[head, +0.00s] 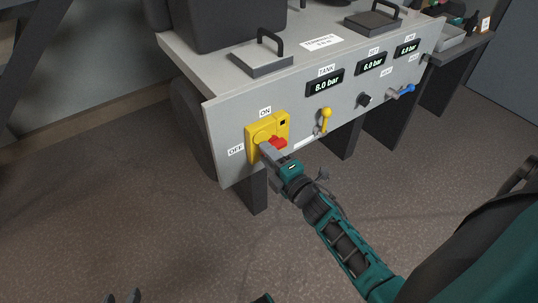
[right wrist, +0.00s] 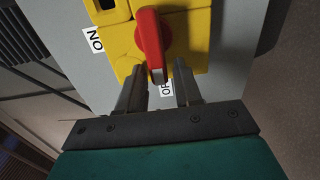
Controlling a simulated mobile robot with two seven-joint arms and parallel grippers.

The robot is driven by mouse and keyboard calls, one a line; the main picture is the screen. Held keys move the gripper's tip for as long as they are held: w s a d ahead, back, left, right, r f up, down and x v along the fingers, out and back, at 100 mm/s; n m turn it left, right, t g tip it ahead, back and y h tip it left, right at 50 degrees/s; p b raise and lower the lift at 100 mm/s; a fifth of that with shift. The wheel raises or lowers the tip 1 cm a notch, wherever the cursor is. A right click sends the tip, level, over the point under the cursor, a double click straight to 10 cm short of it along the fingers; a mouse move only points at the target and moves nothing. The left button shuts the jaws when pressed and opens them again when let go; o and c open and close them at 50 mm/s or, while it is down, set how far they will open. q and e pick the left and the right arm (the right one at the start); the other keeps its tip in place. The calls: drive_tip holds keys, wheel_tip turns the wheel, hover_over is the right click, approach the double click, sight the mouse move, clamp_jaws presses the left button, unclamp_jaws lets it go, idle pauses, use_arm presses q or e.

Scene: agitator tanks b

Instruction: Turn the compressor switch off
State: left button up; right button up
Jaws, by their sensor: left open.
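The compressor switch is a red handle (head: 277,143) on a yellow plate (head: 282,124) on the grey panel front. An ON label sits above the plate and an OFF label at its left. In the right wrist view the red handle (right wrist: 151,42) points down the picture, its free end towards the OFF label, which is partly hidden. My right gripper (head: 264,149) is at the plate and hides part of the handle. Its fingers (right wrist: 158,80) stand apart, one on each side of the handle's end, with gaps showing. My left gripper (head: 123,297) is open and empty at the bottom edge.
A yellow lever (head: 325,119), a dark knob (head: 365,100) and a blue-handled valve (head: 402,91) are further right on the panel, below several pressure displays. Lidded hatches (head: 262,60) are on top. The floor in front is clear.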

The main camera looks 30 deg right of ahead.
drive_tip(key=shift+o, duration=0.8)
drive_tip(key=s+d+p, duration=0.1)
drive_tip(key=s+p, duration=0.1)
drive_tip(key=s, duration=1.1)
drive_tip(key=shift+w, duration=0.1)
